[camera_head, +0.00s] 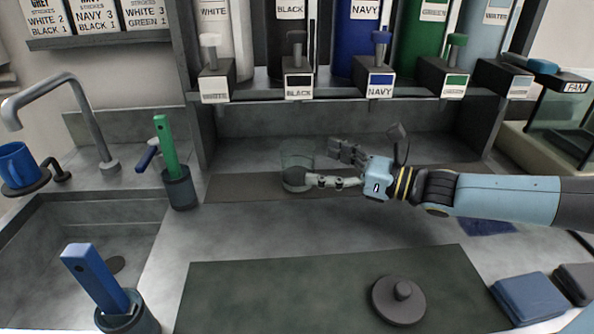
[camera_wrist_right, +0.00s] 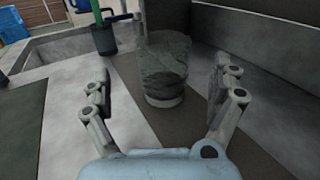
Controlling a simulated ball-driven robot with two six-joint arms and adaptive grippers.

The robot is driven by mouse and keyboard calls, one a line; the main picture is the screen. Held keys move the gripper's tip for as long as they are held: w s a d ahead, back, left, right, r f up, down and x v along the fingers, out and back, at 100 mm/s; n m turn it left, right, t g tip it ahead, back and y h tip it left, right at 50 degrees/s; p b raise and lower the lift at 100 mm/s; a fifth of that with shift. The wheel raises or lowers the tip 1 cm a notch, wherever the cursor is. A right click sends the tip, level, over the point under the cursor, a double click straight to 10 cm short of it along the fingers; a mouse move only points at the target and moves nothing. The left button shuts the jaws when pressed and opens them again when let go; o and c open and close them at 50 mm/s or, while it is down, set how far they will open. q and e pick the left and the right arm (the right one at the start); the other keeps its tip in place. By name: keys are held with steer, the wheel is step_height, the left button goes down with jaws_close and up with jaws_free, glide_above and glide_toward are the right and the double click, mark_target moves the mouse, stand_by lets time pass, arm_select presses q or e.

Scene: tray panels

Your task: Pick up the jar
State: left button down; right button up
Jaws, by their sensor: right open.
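The clear jar (camera_head: 297,158) stands upright on the dark strip below the paint dispensers. It is faint in the head view and partly hidden by my near finger. In the right wrist view the jar (camera_wrist_right: 164,62) stands ahead, between the lines of my two fingers. My right gripper (camera_head: 318,166) comes from the right, low over the strip, with its fingers spread apart. In the wrist view the right gripper (camera_wrist_right: 165,88) holds nothing. My left gripper is not in view.
A dark round lid with a knob (camera_head: 398,300) lies on the green mat (camera_head: 270,290). A dark cup (camera_head: 180,190) with a green-handled tool stands left of the jar. Labelled dispensers (camera_head: 298,78) overhang behind.

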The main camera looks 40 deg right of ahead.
mark_target(297, 153)
steer(key=b+x, duration=0.1)
steer(key=x, duration=0.5)
steer(key=shift+w+d, duration=0.1)
steer(key=shift+w, duration=0.25)
steer(key=shift+r, duration=0.15)
steer(key=c, duration=1.7)
